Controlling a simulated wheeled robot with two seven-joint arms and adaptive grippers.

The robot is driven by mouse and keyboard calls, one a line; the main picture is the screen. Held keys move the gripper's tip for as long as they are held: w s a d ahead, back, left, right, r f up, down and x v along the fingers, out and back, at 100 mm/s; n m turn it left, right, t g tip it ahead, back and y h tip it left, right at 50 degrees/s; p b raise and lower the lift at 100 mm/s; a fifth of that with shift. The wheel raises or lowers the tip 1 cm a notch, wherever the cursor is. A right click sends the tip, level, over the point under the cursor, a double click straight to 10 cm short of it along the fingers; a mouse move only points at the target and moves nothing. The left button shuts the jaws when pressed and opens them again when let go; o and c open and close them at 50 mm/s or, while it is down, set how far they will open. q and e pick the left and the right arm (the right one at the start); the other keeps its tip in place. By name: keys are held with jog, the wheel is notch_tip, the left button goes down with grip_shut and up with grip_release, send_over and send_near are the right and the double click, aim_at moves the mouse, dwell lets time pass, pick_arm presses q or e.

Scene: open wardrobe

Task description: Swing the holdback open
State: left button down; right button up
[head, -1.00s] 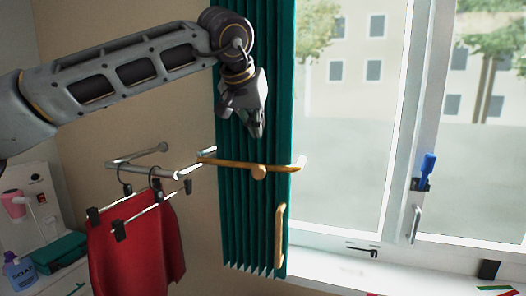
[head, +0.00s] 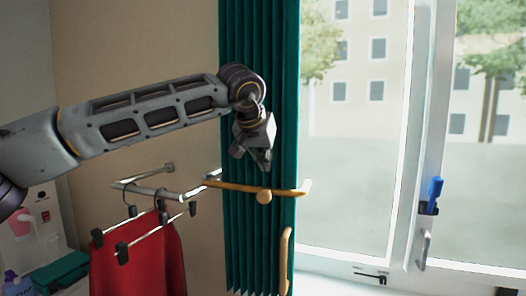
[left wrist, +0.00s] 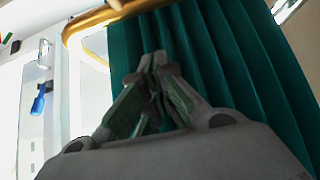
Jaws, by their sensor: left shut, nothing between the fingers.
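The holdback (head: 235,187) is a golden-brown bar with a round knob. It lies across the front of the gathered green curtain (head: 262,70), with pale metal ends at both sides. In the left wrist view a golden bar, apparently the holdback (left wrist: 88,25), crosses the top left in front of the curtain (left wrist: 215,50). My left gripper (head: 264,168) points down just above the bar near the knob, in front of the curtain. It is shut and empty, and its fingertips (left wrist: 155,62) meet in the left wrist view. I cannot tell whether it touches the bar. My right gripper is out of view.
Left of the curtain, a metal rail (head: 150,190) carries clip hangers with a red garment (head: 140,262). A vertical golden handle (head: 286,262) is at the curtain's lower right. The window (head: 350,170) with a blue-handled object (head: 434,190) fills the right.

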pick_arm(q)
notch_tip(320, 180, down, 5)
jog(key=shift+s+r+p, duration=0.1)
jog(key=shift+r+p, duration=0.1)
jog(key=shift+p, duration=0.6)
jog(key=shift+s+d, duration=0.1)
jog(key=shift+s, duration=0.1)
dwell(0.6)
